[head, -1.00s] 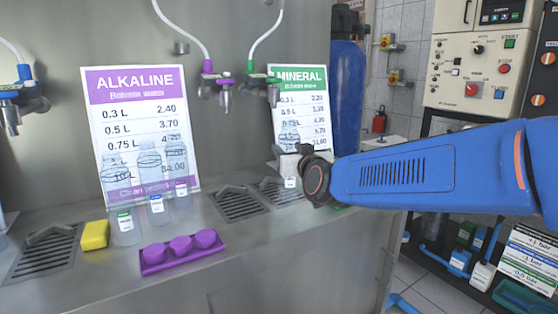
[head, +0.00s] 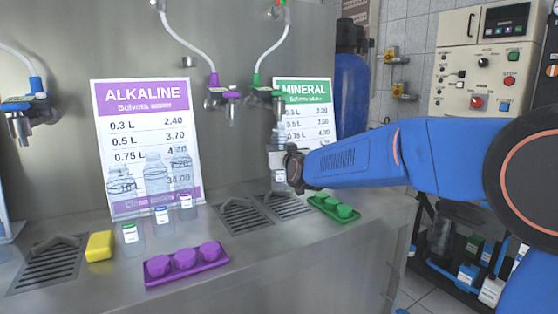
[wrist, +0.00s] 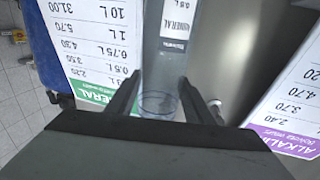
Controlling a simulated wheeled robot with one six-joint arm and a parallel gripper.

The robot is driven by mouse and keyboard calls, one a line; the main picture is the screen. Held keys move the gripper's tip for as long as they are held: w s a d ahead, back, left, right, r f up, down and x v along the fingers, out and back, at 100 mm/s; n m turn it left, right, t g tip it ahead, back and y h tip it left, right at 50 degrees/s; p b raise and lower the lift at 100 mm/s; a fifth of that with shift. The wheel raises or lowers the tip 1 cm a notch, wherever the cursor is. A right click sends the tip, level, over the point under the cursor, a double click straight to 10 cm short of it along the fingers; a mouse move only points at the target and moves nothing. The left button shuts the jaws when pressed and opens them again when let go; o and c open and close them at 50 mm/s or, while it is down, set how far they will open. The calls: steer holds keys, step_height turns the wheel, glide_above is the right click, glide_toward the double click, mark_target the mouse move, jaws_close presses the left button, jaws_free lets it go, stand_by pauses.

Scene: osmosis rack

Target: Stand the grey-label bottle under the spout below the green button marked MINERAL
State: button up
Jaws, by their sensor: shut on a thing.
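My gripper (head: 288,166) is shut on a clear bottle (head: 279,184) with a pale grey-white label and holds it upright. In the wrist view my fingers (wrist: 160,100) are on both sides of the bottle, whose label (wrist: 178,18) appears near the top edge. The mineral spout (head: 277,102) hangs above the bottle, with the bottle's top close below it. A green button (head: 286,3) is at the top edge above the mineral hose. The mineral drain grate (head: 287,206) is below the bottle; I cannot tell whether the base touches it.
A yellow sponge (head: 99,246), purple cap tray (head: 187,262) and green cap tray (head: 334,207) lie on the counter. The MINERAL sign (head: 309,110) is behind my gripper.

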steer(key=shift+f, duration=1.8)
steer(key=shift+w+f, duration=0.1)
steer(key=shift+f, duration=0.05)
steer(key=o, duration=1)
steer(key=v, duration=1.2)
